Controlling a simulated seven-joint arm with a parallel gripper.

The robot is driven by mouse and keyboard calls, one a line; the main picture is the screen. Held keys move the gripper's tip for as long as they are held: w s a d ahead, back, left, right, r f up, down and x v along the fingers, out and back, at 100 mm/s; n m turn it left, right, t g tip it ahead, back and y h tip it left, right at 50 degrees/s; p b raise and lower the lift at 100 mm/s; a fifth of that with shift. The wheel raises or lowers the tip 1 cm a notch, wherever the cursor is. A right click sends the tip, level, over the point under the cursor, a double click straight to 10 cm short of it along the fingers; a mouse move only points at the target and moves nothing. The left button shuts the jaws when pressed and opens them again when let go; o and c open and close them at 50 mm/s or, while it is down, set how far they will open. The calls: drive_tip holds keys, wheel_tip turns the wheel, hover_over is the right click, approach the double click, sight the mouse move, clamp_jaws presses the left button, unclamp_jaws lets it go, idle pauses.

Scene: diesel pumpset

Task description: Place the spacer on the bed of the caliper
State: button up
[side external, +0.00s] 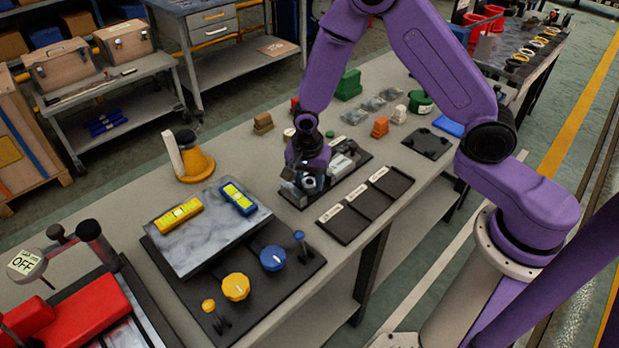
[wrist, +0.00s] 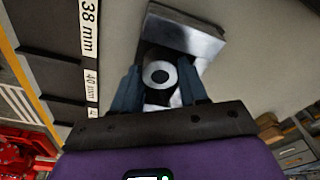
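The spacer (wrist: 159,74) is a pale ring with a dark hole. In the wrist view it sits between my gripper's (wrist: 159,76) two dark fingers and fills the gap, so they look shut on it. A grey metal block (wrist: 192,37), seemingly part of the caliper, lies just beyond the fingertips. In the side view my gripper (side external: 308,178) points down over a dark mat with the metal caliper (side external: 345,160), partly hidden by my arm. The ring also shows at the fingertips. I cannot tell whether the spacer touches the bed.
A black tray (side external: 345,222) with labelled compartments stands right of the mat; 38 mm and 40 mm labels are readable in the wrist view. A marble slab (side external: 200,236) with yellow and blue devices lies nearer. An orange-yellow cone-shaped object (side external: 196,164) and small coloured blocks stand behind.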

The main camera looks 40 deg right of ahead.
sight(308, 186)
wheel_tip(308, 186, up, 12)
drive_tip(key=a, duration=0.1)
drive_tip(key=s+d+r+n, duration=0.1)
drive_tip(key=s+r+n, duration=0.1)
drive_tip(key=s+n, duration=0.6)
drive_tip(key=s+d+r+n+y, duration=0.1)
drive_tip(key=s+d+r+n, duration=0.1)
drive_tip(key=s+n, duration=0.6)
drive_tip(key=s+d+r+n, duration=0.1)
drive_tip(key=s+r+n, duration=0.2)
drive_tip(key=s+n, duration=0.5)
drive_tip(key=s, duration=0.3)
drive_tip(key=shift+s+d+r+n+g+y, duration=0.25)
drive_tip(key=shift+s+r+n+g+y, duration=0.05)
drive_tip(key=shift+r, duration=0.1)
